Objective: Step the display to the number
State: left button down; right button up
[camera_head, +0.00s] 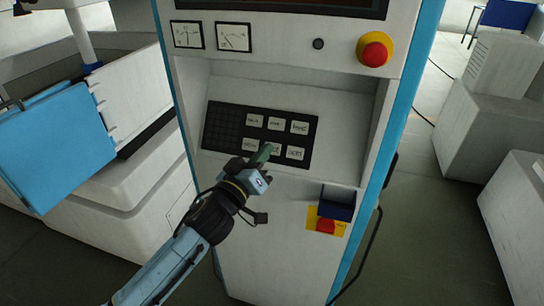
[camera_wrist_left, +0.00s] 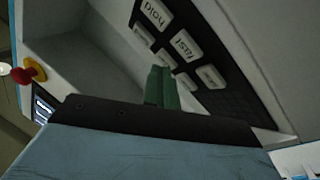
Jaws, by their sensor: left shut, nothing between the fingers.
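A black key panel (camera_head: 222,128) sits in the recess of a white machine console, with two rows of white keys at its right. The lower right key (camera_head: 295,153) is clear of my gripper. My left gripper (camera_head: 265,153) is shut and empty; its green fingers are at the lower middle key, partly covering it. I cannot tell whether they touch it. In the left wrist view, the green fingers (camera_wrist_left: 162,88) are together, close to the keys; one key (camera_wrist_left: 157,14) reads "HOLD" and another (camera_wrist_left: 186,44) "TEST". The dark display (camera_head: 300,4) is cut off at the top; no number is visible.
A red emergency button (camera_head: 375,54) on a yellow base is at the console's upper right. A dark blue box (camera_head: 337,204) and a red switch (camera_head: 326,226) are lower right. Two dial gauges (camera_head: 187,35) are upper left. A blue panel (camera_head: 55,145) stands at left.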

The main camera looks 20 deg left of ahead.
aim_at(275, 143)
pick_arm(q)
jog(key=shift+w+f+b, duration=0.45)
jog(key=shift+w+f, duration=0.2)
jog(key=shift+w, duration=0.3)
jog(key=shift+w+f, duration=0.1)
dwell(1.4)
jog(key=shift+w+f, duration=0.1)
jog(key=shift+w, duration=0.15)
jog(key=shift+w+f+b, duration=0.25)
jog(key=shift+w+b, duration=0.05)
jog(key=shift+b, duration=0.05)
dwell(0.6)
jog(key=shift+s+r, duration=0.1)
jog(key=shift+s+r+p, duration=0.4)
jog(key=shift+s+p, duration=0.2)
jog(key=shift+p, duration=0.2)
